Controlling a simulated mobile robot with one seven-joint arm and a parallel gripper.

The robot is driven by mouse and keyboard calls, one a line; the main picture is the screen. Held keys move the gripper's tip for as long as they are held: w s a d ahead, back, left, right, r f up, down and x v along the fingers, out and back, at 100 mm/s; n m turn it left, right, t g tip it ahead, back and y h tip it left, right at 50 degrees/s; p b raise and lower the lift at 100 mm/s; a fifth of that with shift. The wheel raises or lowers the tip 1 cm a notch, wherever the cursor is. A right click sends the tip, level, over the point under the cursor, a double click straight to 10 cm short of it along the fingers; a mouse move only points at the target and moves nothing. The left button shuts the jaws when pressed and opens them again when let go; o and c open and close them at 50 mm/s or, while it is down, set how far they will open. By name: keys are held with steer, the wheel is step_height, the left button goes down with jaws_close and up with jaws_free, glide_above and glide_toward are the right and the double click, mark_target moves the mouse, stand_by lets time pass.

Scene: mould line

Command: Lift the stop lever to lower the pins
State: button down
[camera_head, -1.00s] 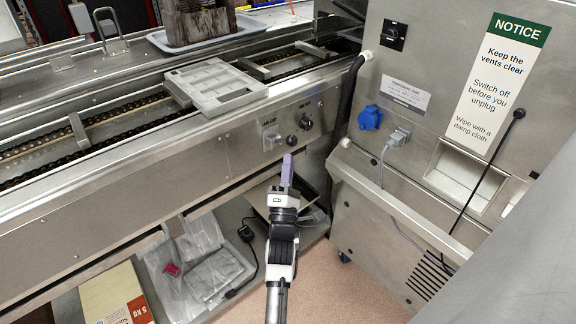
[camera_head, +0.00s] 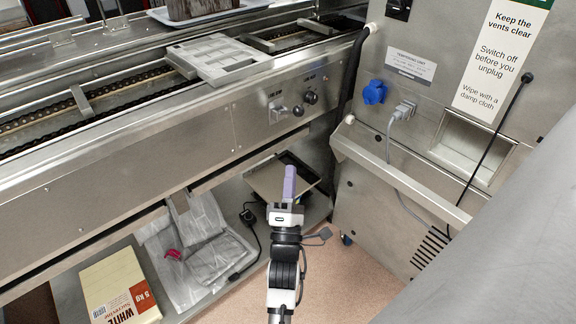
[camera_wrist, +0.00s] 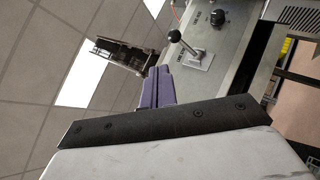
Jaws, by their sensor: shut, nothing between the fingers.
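The lever (camera_head: 298,111) has a dark ball knob. It sticks out from a small plate (camera_head: 277,113) on the steel front panel of the conveyor. In the wrist view the lever's knob (camera_wrist: 174,36) and stem show clearly, standing out from the plate beyond the fingertips. My gripper (camera_head: 290,172) has purple fingers. It is shut and empty, below and in front of the lever in the head view, apart from it. The fingers also show in the wrist view (camera_wrist: 158,76). I cannot make out the pins.
A dark dial (camera_head: 311,97) sits right of the lever. A grey mould (camera_head: 212,59) lies on the conveyor above. A steel cabinet (camera_head: 392,205) with a rail stands close on the right. A lower shelf (camera_head: 75,283) holds bags and a box.

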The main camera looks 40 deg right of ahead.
steer(key=shift+s+a+f, duration=0.15)
steer(key=shift+s+a, duration=0.25)
steer(key=shift+s, duration=0.3)
